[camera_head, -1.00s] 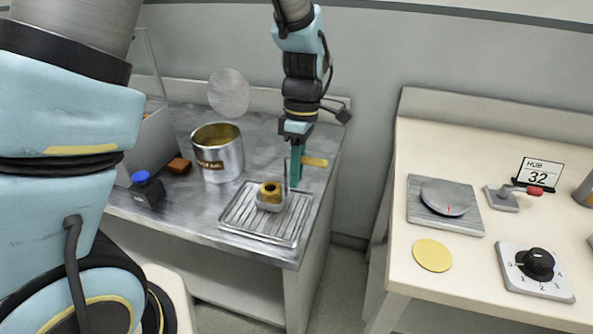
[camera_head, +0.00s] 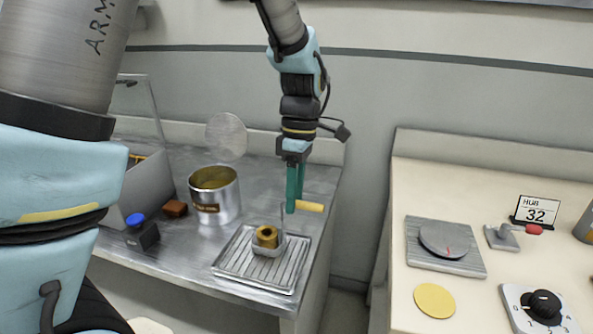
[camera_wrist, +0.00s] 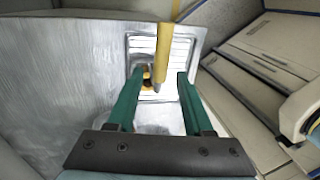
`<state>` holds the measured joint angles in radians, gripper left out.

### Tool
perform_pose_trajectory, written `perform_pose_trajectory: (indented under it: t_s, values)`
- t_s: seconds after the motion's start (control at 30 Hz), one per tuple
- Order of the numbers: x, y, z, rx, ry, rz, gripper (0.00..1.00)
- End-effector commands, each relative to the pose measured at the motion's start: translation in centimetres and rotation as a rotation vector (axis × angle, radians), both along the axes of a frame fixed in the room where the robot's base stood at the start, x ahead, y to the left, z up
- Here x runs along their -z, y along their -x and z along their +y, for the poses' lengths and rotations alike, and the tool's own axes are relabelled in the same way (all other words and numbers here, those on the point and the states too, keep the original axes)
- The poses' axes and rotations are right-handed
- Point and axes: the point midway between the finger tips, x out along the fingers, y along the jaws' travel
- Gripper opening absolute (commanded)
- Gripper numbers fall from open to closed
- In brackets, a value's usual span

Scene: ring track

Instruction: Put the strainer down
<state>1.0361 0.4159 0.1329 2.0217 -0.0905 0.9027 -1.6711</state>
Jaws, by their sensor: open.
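The strainer (camera_head: 269,249) is a small grey basket standing on the ribbed drip tray (camera_head: 232,281). A brass ring-shaped part (camera_head: 266,235) sits in it. Its thin upright stem rises to a yellow handle (camera_head: 311,206) pointing right; the handle also shows in the wrist view (camera_wrist: 163,48). My gripper (camera_head: 292,209) has green fingers pointing down and is open. Its fingertips are by the inner end of the handle, above the tray. In the wrist view the handle's near end appears between the spread fingertips (camera_wrist: 159,76). The fingers hold nothing.
A labelled metal can (camera_head: 214,197) with a round disc (camera_head: 226,137) behind it stands left of the tray. A blue-knobbed block (camera_head: 141,232) and a brown block (camera_head: 174,208) lie further left. A gap separates this bench from the cream counter (camera_head: 400,250) with dials.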

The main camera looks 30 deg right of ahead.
Motion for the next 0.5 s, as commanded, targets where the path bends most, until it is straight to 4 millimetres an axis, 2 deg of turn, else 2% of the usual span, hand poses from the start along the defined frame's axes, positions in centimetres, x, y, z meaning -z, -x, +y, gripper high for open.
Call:
perform_pose_trajectory:
  t_s: [0.2, 0.33, 0.5]
  values:
    - [-4.4, -0.7, -0.7, 0.001, 0.004, -0.004, 0.52]
    - [-6.0, -0.9, -0.9, 0.001, 0.001, -0.002, 0.52]
    - [-7.0, -1.0, -1.0, 0.000, -0.001, -0.001, 0.52]
